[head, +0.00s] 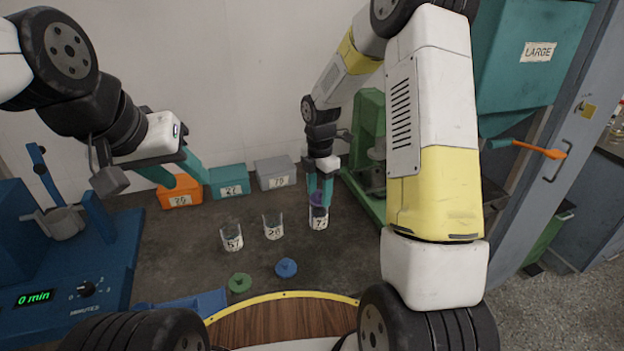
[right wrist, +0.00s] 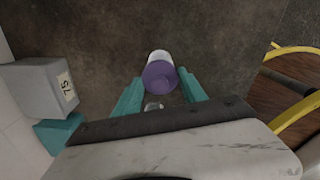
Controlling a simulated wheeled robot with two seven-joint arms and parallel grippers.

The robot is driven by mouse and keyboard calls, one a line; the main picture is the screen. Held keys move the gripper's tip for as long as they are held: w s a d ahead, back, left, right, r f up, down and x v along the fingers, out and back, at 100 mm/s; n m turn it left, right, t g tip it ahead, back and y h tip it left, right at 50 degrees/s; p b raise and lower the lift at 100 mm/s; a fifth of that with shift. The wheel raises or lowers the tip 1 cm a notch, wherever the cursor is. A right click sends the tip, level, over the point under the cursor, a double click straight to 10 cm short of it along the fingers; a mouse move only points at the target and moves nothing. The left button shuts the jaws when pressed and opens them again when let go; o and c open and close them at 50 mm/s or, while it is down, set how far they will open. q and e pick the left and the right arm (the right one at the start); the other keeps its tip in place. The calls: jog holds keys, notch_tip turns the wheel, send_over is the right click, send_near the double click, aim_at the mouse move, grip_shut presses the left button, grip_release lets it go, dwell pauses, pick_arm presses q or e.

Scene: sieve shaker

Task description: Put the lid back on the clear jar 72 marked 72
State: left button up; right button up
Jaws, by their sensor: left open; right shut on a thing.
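The clear jar 72 (head: 318,222), its white label partly legible, stands upright on the dark bench below my right gripper (head: 320,178). My right gripper is shut on a purple lid (head: 316,199) at the jar's mouth. The purple lid shows between the fingers in the right wrist view (right wrist: 158,77), with a white part of the jar beyond it. I cannot tell whether the lid is seated or just above the rim. My left gripper (head: 180,165) is open and empty, above the orange bin at the back left.
Two open clear jars, left (head: 231,238) and middle (head: 272,228), stand left of jar 72. A green lid (head: 240,283) and a blue lid (head: 286,268) lie in front. Orange (head: 180,193), teal (head: 229,180) and grey (head: 275,172) bins line the wall. A green machine (head: 366,150) stands close right.

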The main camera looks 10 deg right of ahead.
dwell(0.4)
jog(key=o, duration=1.9)
jog(key=shift+r, duration=0.1)
jog(key=shift+r, duration=3.45)
grip_shut()
jog(key=shift+f, duration=0.15)
jog(key=shift+f, duration=2.45)
